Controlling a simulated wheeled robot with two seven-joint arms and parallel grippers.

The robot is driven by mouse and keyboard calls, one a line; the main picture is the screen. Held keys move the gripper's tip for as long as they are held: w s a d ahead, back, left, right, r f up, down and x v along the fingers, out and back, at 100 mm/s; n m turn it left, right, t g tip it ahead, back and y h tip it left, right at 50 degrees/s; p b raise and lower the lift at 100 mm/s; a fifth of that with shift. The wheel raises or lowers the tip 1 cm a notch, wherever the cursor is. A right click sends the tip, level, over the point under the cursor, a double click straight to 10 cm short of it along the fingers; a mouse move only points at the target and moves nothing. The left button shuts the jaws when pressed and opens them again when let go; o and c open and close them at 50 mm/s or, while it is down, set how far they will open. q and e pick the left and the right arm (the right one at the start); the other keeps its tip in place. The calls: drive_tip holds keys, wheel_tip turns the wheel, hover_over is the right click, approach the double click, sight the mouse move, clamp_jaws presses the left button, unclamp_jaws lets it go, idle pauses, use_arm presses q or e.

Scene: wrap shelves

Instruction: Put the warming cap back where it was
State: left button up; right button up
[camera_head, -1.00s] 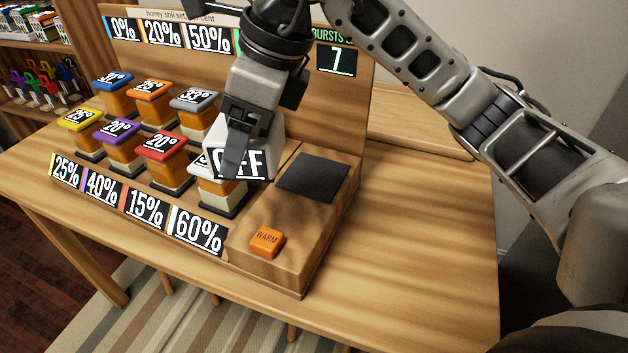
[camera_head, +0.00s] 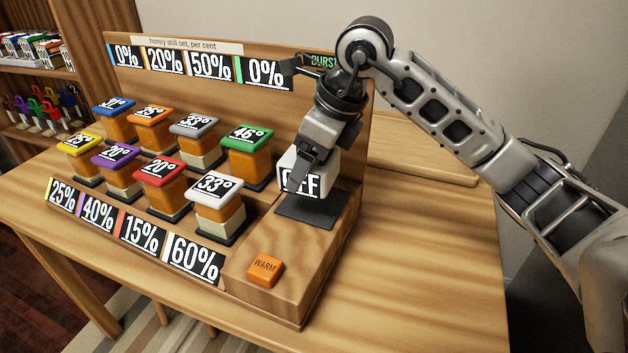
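The warming cap (camera_head: 300,183) is a white block with a black "OFF" display on its front. It is over the back part of the dark square pad (camera_head: 307,212) on the wooden stand. I cannot tell whether it touches the pad or hangs just above it. My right gripper (camera_head: 310,160) reaches down from above and is shut on the cap; its fingers partly cover the cap's top. My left gripper is not in view.
Several honey jars with coloured lids, including a green-lidded one (camera_head: 247,157) and a white-lidded one (camera_head: 216,205), stand left of the pad. An orange WARM button (camera_head: 265,271) is in front. The table (camera_head: 430,260) to the right is clear.

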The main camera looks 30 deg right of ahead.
drive_tip(key=shift+w+d+f, duration=0.2)
drive_tip(key=shift+d+f, duration=0.25)
drive_tip(key=shift+f, duration=0.1)
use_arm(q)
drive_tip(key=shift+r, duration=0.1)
use_arm(e)
drive_tip(key=shift+w+d+f, duration=0.1)
drive_tip(key=shift+f, duration=0.8)
drive_tip(key=shift+w+d+f, duration=0.1)
drive_tip(key=shift+f, duration=0.75)
drive_tip(key=shift+f+b, duration=0.2)
drive_tip(key=shift+b, duration=0.1)
drive_tip(key=o, duration=1.3)
drive_tip(key=shift+s, duration=0.1)
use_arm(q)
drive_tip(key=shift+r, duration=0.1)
use_arm(e)
drive_tip(key=shift+o, duration=0.2)
drive_tip(key=shift+r, duration=0.1)
drive_tip(key=shift+r, duration=0.25)
use_arm(q)
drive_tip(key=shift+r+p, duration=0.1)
drive_tip(key=shift+p, duration=0.65)
use_arm(e)
drive_tip(key=v, duration=1.1)
drive_tip(key=shift+d+r, duration=0.2)
drive_tip(key=shift+r, duration=0.05)
